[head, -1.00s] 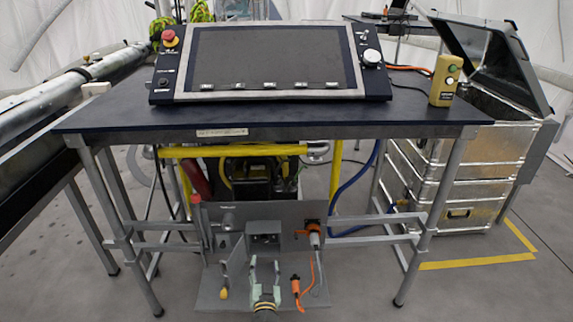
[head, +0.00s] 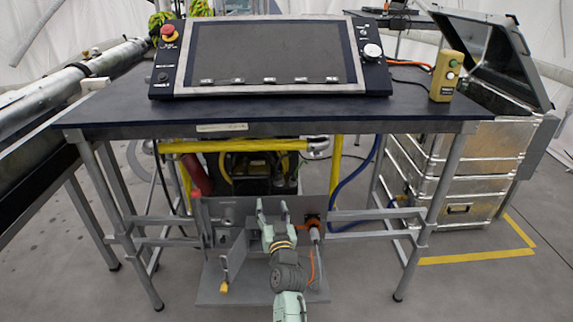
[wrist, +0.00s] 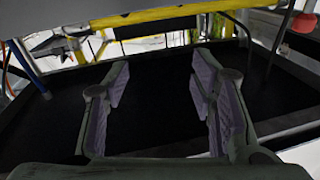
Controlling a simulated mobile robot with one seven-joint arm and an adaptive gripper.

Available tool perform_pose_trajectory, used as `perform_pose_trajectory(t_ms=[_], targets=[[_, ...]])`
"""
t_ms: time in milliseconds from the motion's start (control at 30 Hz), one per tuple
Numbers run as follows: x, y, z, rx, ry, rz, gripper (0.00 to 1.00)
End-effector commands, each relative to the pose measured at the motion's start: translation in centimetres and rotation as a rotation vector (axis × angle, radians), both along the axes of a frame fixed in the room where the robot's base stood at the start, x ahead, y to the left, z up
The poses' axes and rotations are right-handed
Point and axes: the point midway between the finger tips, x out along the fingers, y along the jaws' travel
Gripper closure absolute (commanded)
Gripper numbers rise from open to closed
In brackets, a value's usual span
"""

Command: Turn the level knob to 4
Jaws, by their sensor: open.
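The control console (head: 265,92) lies tilted on the dark table. A pale round knob (head: 372,51) is on its right side panel; I cannot read its label or setting. A small dark knob (head: 163,78) is on the left side panel. My gripper (head: 271,206) is low in front of the table, below the tabletop and well away from the console. Its two fingers are apart with nothing between them. The wrist view shows the open fingers (wrist: 160,72) before a dark surface; no console knob is seen there.
The table (head: 300,124) has a front edge above my gripper. A grey panel unit (head: 212,287) stands beneath. A yellow control box (head: 444,78) stands at the table's right end. A red emergency button (head: 168,33) is on the console's left. Metal cases (head: 455,190) stand at right.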

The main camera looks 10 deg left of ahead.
Motion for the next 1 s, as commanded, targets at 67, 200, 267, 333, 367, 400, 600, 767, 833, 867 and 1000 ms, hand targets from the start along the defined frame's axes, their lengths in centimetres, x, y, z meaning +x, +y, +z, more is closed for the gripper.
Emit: perform_pose_trajectory(t_ms=[67, 200, 267, 333, 367, 400, 600, 767, 833, 867, 1000], targets=[[0.2, -0.6, 1.7, -0.014, -0.008, -0.004, 0.49], [0.2, -1.4, 4.5, -0.034, -0.02, -0.01, 0.49], [0.2, -1.8, 5.6, -0.045, -0.025, -0.016, 0.49], [0.2, -2.3, 6.9, -0.055, -0.028, -0.024, 0.49], [0.2, -2.5, 7.5, -0.059, -0.031, -0.028, 0.49], [0.2, -2.8, 8.2, -0.066, -0.032, -0.033, 0.49], [-0.4, -3.7, 12.0, -0.084, -0.055, -0.052, 0.49], [-1.0, -4.2, 14.9, -0.092, -0.077, -0.068, 0.49], [-1.3, -4.4, 15.9, -0.095, -0.084, -0.074, 0.49], [-1.4, -4.4, 16.3, -0.096, -0.087, -0.078, 0.49], [-1.7, -4.7, 17.5, -0.098, -0.095, -0.086, 0.49]])
